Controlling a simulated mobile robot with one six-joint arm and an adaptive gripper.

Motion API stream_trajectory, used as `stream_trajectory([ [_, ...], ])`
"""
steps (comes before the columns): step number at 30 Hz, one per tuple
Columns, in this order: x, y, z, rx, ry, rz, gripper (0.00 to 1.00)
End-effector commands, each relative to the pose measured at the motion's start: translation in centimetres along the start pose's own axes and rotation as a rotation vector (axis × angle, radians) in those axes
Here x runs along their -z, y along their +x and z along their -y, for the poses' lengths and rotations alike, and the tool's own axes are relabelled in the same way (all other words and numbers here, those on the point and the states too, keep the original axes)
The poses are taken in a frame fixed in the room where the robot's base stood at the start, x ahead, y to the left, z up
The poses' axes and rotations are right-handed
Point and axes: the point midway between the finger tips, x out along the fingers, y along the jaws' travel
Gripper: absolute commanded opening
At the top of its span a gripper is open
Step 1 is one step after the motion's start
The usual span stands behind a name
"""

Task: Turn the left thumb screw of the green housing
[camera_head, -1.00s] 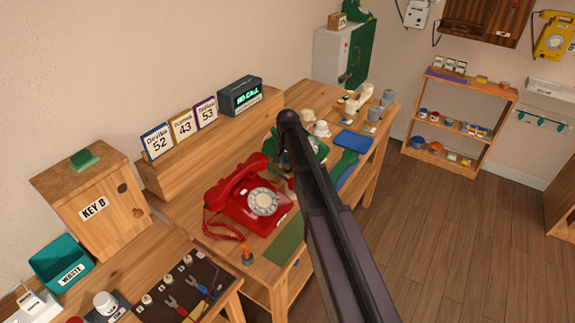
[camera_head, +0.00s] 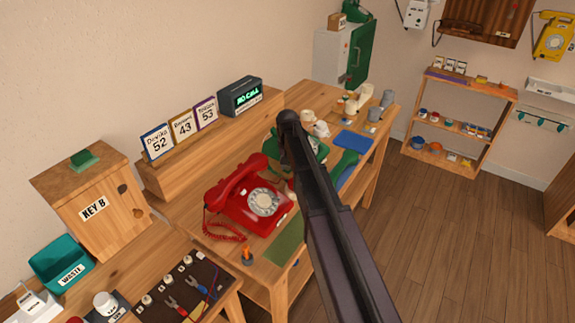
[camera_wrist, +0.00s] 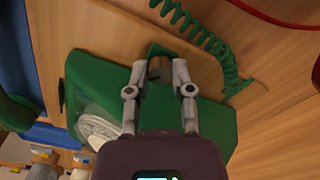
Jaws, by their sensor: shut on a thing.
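The green housing (camera_wrist: 195,115) fills the middle of the wrist view, with a clear dial (camera_wrist: 98,130) at its left. A small dark thumb screw (camera_wrist: 158,67) sits at its upper edge, between my fingertips. My gripper (camera_wrist: 159,70) is shut on this screw, one finger on each side. In the head view my arm covers much of the housing (camera_head: 318,150), and the fingertips are hidden there. The green handset (camera_head: 346,165) lies to the right of the housing.
A red dial phone (camera_head: 235,205) stands just left of the housing. A green coiled cord (camera_wrist: 205,40) runs close by my fingers. A blue tray (camera_head: 353,141) and several small parts lie behind. The floor (camera_head: 440,240) at the right is clear.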

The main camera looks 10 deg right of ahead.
Motion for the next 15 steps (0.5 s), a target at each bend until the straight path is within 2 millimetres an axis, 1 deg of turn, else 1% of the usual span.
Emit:
stream_trajectory([
  [9, -0.06, 0.02, -0.02, 0.0, -0.271, 0.001, 0.0],
  [15, -0.06, 0.02, -0.01, 0.0, -0.418, 0.001, 0.0],
])
